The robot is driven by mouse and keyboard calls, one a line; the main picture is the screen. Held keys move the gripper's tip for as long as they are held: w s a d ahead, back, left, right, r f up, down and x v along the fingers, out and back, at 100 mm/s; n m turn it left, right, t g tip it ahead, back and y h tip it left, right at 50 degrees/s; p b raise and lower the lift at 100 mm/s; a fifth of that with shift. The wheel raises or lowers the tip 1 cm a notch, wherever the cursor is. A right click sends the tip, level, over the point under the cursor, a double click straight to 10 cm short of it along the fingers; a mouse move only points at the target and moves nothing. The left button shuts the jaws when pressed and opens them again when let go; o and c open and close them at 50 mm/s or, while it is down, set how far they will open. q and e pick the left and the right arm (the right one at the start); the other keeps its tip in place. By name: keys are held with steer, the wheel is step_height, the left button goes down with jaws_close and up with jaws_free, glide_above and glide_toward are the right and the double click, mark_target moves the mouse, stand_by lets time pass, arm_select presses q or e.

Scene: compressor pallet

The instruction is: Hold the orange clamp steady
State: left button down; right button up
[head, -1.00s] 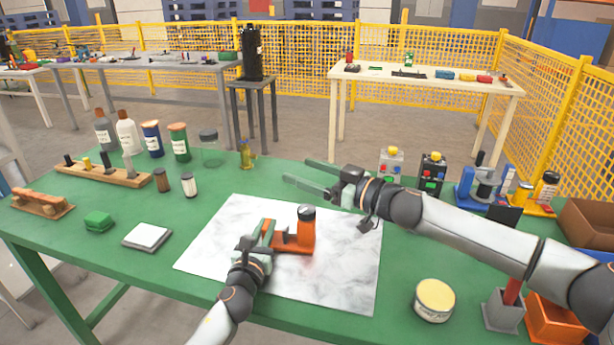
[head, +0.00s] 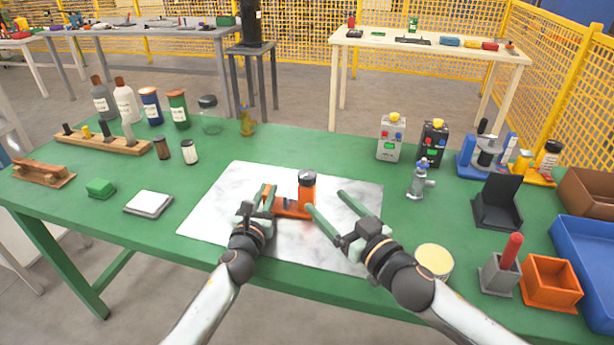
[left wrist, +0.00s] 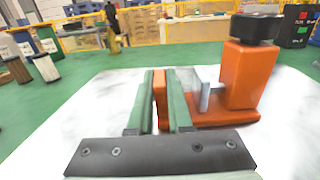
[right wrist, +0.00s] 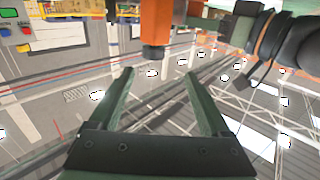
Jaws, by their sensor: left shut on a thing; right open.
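The orange clamp (head: 290,207) stands on the white marble sheet (head: 222,218). It has a flat base, a thin upright plate on the left and a thick post with a black cap on the right. My left gripper (head: 268,192) is shut on the thin plate, which shows between its fingers in the left wrist view (left wrist: 160,88). My right gripper (head: 327,200) is open and empty, just right of the post. In the right wrist view the orange post (right wrist: 156,25) shows beyond the open fingers (right wrist: 160,76), partly cut off by the top edge.
A round tin (head: 434,261) stands close to my right forearm. A metal valve (head: 421,182), two button boxes (head: 392,138) and a black holder (head: 497,203) are at the right. A white square pad (head: 149,203) lies at the left. The rear of the marble sheet is clear.

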mark_target(312, 183)
steer(key=shift+h, duration=0.3)
steer(key=x, duration=1.1)
steer(key=shift+w+d, duration=0.25)
steer(key=shift+d, duration=0.1)
jaws_close()
